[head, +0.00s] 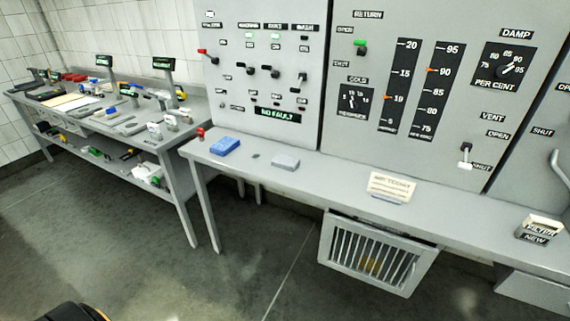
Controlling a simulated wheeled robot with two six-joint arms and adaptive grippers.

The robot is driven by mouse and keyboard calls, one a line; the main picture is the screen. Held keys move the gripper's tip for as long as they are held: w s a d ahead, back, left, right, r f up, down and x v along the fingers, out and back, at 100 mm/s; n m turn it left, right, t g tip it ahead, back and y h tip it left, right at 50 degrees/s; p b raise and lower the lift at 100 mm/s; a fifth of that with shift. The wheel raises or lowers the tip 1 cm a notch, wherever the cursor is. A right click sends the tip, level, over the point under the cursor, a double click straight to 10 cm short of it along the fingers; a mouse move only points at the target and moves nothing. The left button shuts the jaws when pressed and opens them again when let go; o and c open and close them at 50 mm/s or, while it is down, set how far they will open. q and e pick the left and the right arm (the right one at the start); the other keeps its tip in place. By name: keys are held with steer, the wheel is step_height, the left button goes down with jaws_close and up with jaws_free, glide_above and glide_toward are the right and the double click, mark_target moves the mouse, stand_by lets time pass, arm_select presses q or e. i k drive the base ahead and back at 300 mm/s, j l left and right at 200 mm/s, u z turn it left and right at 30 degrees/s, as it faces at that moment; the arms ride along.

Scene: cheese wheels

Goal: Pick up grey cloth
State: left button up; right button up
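A grey folded cloth (285,162), a small flat pad in shape, lies on the narrow grey ledge (320,179) below the control panel. A blue folded cloth (225,146) lies to its left on the same ledge. A small dark flat spot (255,155) is between the two. Neither of my grippers shows in the head view, so their state and distance from the cloth cannot be seen.
A red knob (200,133) stands at the ledge's left end. A cream card (390,187) and a filter box (540,229) are further right. A barred vent (372,256) hangs below. A cluttered workbench (177,144) stands left. The floor in front is clear.

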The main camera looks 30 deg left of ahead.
mark_target(290, 164)
steer(key=i+j+z, duration=0.1)
steer(key=j, duration=0.35)
steer(key=i+j+z, duration=0.1)
steer(key=j, duration=0.35)
steer(key=i+j+z, duration=0.1)
steer(key=j, duration=0.35)
steer(key=i, duration=0.1)
